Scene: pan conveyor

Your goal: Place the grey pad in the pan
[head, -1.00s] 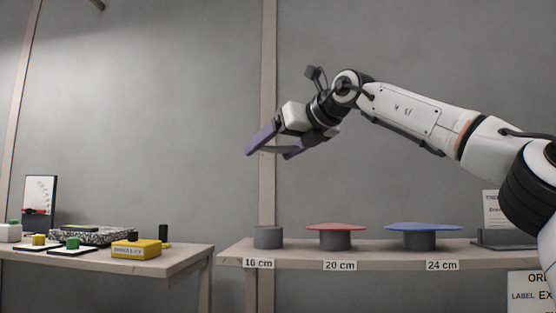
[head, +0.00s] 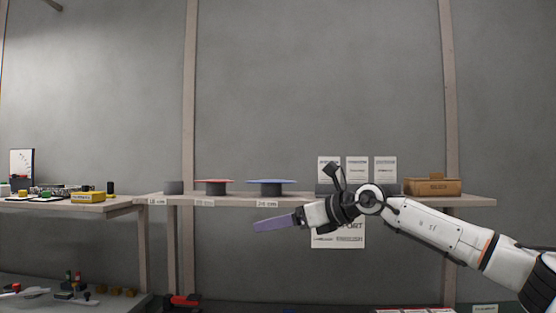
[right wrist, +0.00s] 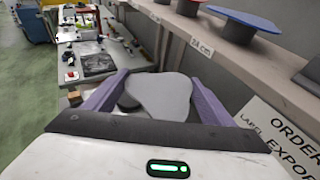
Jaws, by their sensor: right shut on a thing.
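My right gripper (head: 272,223) reaches in from the right in the head view, its purple fingers pointing left, below the shelf edge. In the right wrist view the fingers (right wrist: 160,98) are shut on the grey pad (right wrist: 165,92), a flat, rounded grey piece between them. A darker grey rounded part shows at the pad's left side. In the head view I cannot make out the pad behind the fingers. I cannot pick out a pan in either view. My left gripper is not in view.
A yellow box (head: 88,197) sits on the left table (head: 70,207). A lower surface (head: 115,303) at bottom left holds small items.

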